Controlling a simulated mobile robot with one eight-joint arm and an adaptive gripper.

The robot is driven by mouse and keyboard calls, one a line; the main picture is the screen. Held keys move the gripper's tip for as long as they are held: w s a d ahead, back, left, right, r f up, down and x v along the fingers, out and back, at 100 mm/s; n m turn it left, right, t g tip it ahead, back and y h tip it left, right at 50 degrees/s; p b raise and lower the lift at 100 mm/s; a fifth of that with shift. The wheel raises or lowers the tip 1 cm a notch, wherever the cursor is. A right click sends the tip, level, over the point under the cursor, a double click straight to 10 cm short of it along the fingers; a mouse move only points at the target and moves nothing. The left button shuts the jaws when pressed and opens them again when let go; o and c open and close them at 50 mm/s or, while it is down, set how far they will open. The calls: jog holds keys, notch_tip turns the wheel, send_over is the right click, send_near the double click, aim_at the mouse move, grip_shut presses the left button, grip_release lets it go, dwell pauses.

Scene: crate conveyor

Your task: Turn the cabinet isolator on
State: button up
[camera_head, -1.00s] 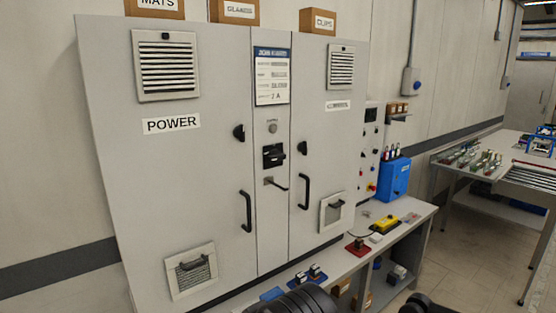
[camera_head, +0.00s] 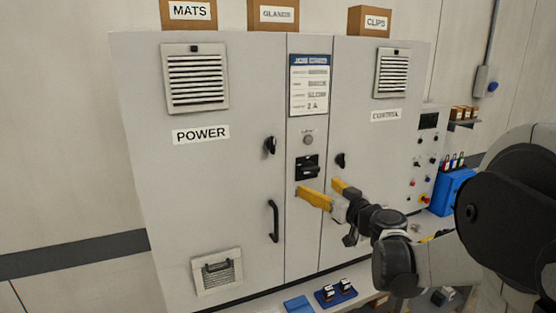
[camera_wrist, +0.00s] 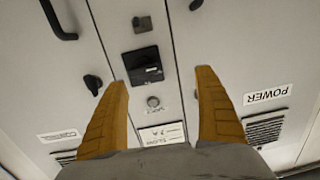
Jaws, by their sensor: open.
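The cabinet isolator (camera_head: 307,167) is a black square switch with a black handle on the narrow middle panel of the grey cabinet (camera_head: 250,180). It lies below a round grey knob (camera_head: 308,139). The handle looks roughly level. My gripper (camera_head: 318,187) has two yellow fingers, spread open and empty, in front of the middle panel just below the isolator in the head view. In the wrist view, which is upside down, the isolator (camera_wrist: 143,64) shows between and beyond the fingertips. No contact shows.
Black door knobs (camera_head: 270,145) and a door handle (camera_head: 273,221) stick out beside the middle panel. Boxes (camera_head: 273,14) stand on top of the cabinet. A low bench with a blue tray (camera_head: 336,294) lies below. My arm covers the right side.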

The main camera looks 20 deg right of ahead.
aim_at(312, 170)
jog(key=shift+t+h, duration=0.3)
jog(key=shift+h, duration=0.2)
jog(key=w+d, duration=0.1)
jog(key=w, duration=0.2)
jog(key=w+d, duration=0.1)
jog(key=w, duration=0.3)
jog(key=w+d+b, duration=0.1)
jog(key=w, duration=0.3)
jog(key=shift+w+r, duration=0.15)
jog(key=shift+r, duration=0.15)
jog(key=c, duration=1.2)
